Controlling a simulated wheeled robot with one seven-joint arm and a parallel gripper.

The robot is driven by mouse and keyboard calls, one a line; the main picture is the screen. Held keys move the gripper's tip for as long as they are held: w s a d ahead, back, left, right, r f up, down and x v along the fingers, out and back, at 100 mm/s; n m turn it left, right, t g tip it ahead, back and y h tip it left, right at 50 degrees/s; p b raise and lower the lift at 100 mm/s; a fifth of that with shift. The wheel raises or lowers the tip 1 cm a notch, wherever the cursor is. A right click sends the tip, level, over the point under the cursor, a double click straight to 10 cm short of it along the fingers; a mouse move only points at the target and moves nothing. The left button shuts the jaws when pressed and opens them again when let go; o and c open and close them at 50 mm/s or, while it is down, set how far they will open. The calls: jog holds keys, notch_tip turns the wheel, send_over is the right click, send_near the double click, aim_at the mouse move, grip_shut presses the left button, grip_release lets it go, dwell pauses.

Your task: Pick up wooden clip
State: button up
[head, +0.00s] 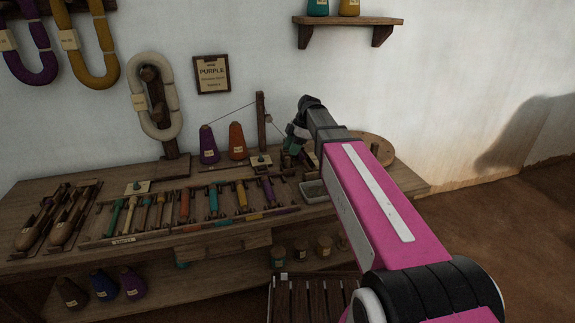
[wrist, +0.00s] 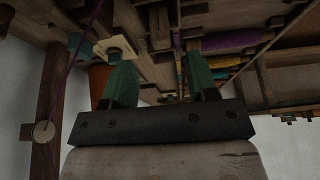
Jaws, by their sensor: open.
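My gripper (head: 293,143) is over the right part of the wooden table, seen from behind my pink arm. In the wrist view its two green fingers (wrist: 161,80) stand apart, with nothing seen held between them. Beyond the fingers are several dark brown wooden pieces (wrist: 159,25). I cannot tell for sure which of them, if any, is the wooden clip. In the head view my arm and gripper hide part of this area, and I cannot make out the clip there.
The table (head: 60,196) holds a rack of coloured bobbins (head: 213,203), purple (head: 208,145) and orange (head: 236,141) cones, a post (head: 261,120) with a thread and a small tray (head: 313,191). White cards lie nearby. A slatted stool (head: 290,296) stands in front.

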aim_at(288, 158)
jog(key=shift+x, duration=2.7)
grip_shut()
